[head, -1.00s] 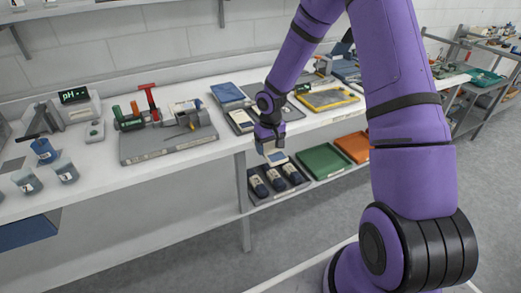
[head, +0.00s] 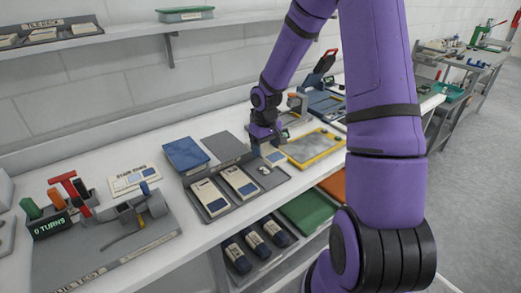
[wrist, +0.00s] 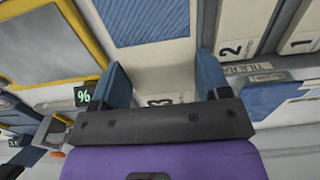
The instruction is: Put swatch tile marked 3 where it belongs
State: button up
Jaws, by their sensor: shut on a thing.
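My gripper (head: 268,142) is shut on a cream tile with a blue ribbed swatch. In the wrist view this tile (wrist: 148,25) lies between the two blue fingers (wrist: 160,88), and a 3 shows on its label end. In the head view the tile (head: 274,155) hangs just below the gripper, near the right end of a grey tray (head: 268,184). Tile 1 (head: 210,196) and tile 2 (head: 239,180) lie in the tray's left and middle places; their numbers show in the wrist view. The right place looks free of a tile. I cannot tell whether the held tile touches anything.
A yellow-framed board (head: 313,150) is close right of the gripper. A blue pad (head: 185,154) and a grey pad (head: 226,146) lie behind the tray. A tile rack (head: 50,36) is on the upper shelf.

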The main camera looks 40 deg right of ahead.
jog(key=shift+f, duration=3.3)
jog(key=shift+f, duration=0.6)
jog(key=o, duration=1.2)
jog(key=shift+c, duration=0.2)
jog(key=shift+r, duration=0.25)
notch_tip(320, 180, up, 11)
jog(key=shift+a+f, duration=0.15)
jog(key=shift+f, duration=0.05)
notch_tip(320, 180, up, 10)
jog(key=h, duration=0.1)
send_over(265, 171)
jog(key=s+a, duration=0.3)
jog(key=s+a+r+t, duration=0.2)
jog(key=s+a+r, duration=0.2)
jog(key=s+r, duration=0.3)
jog(key=s+a+r+t, duration=0.1)
jog(key=s+a+r, duration=0.2)
jog(key=s+r, duration=0.35)
jog(key=s+a+r+t+y, duration=0.1)
jog(key=s+a+r+t, duration=0.1)
jog(key=s, duration=0.7)
jog(key=shift+s+a+r, duration=0.2)
jog(key=shift+a+r, duration=0.2)
jog(key=shift+r, duration=0.4)
